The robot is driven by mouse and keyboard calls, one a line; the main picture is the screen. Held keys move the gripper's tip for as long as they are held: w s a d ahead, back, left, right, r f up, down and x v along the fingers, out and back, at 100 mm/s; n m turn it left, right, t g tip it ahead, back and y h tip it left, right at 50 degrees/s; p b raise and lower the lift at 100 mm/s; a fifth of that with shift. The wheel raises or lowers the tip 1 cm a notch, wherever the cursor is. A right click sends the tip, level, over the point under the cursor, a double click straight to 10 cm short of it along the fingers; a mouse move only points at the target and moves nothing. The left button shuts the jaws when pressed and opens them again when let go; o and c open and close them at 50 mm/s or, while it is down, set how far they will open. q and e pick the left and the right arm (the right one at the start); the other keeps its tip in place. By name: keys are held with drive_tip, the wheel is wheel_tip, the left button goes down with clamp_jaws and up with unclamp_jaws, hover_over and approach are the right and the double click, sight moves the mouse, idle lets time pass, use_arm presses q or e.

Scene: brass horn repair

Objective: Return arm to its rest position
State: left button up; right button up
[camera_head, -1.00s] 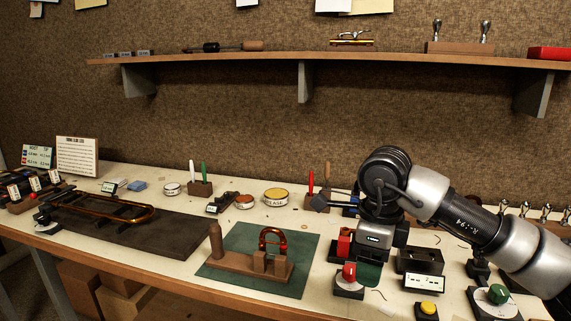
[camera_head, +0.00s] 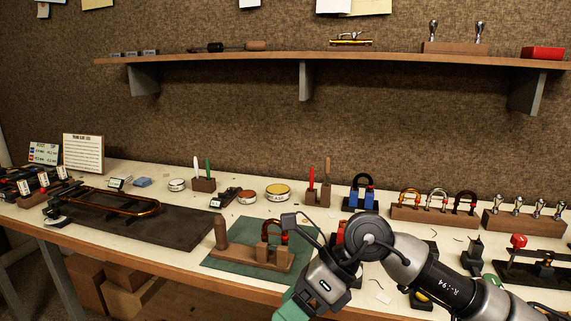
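My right arm comes in from the lower right. Its wrist hangs over the front of the bench, beside the green mat (camera_head: 225,262). The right gripper (camera_head: 292,303) points down and left, toward the bottom edge of the picture. Its teal end is partly cut off, and I cannot tell whether the fingers are open or shut. I see nothing clearly held in it. A dark bracket on the wrist reaches up close in front of the wooden fixture (camera_head: 245,253) with its copper-coloured bow (camera_head: 268,229). My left arm and gripper do not show.
A blue stand (camera_head: 361,197), a rack of bows (camera_head: 430,216) and a wooden block with metal pieces (camera_head: 525,222) line the back right. A red-knobbed device (camera_head: 517,241) stands at right. A dark mat (camera_head: 175,232) with a long brass slide (camera_head: 135,207) lies left. The shelf (camera_head: 390,58) is above.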

drive_tip(key=s+a+r+m+y, duration=0.4)
drive_tip(key=a+r+y, duration=0.15)
drive_tip(key=y, duration=0.45)
drive_tip(key=w+d+f+m+t+h, duration=0.3)
drive_tip(key=d+m+t+h, duration=0.25)
drive_tip(key=m+t, duration=0.85)
drive_tip(key=w+d+f+m+t+h, duration=0.2)
drive_tip(key=w+d+m+t+h, duration=0.45)
drive_tip(key=m, duration=1.15)
drive_tip(key=s+d+f+m+g+h, duration=0.2)
drive_tip(key=s+d+f+m+h, duration=0.4)
drive_tip(key=f, duration=0.5)
drive_tip(key=s+d+f+m+g, duration=0.35)
drive_tip(key=s+f+g, duration=0.25)
drive_tip(key=s+f, duration=0.3)
drive_tip(key=s+d+f+m+g, duration=0.35)
drive_tip(key=s+f+g, duration=0.35)
drive_tip(key=s, duration=0.4)
wheel_tip(320, 180, down, 22)
drive_tip(key=s+n+p, duration=0.1)
drive_tip(key=s+p, duration=0.1)
drive_tip(key=p, duration=0.1)
drive_tip(key=s+d+f+g+p, duration=0.2)
drive_tip(key=s+d+f, duration=0.1)
drive_tip(key=s+f, duration=1)
drive_tip(key=shift+s+f+h+p, duration=0.2)
drive_tip(key=shift+s+h+p, duration=0.2)
drive_tip(key=shift+s, duration=0.8)
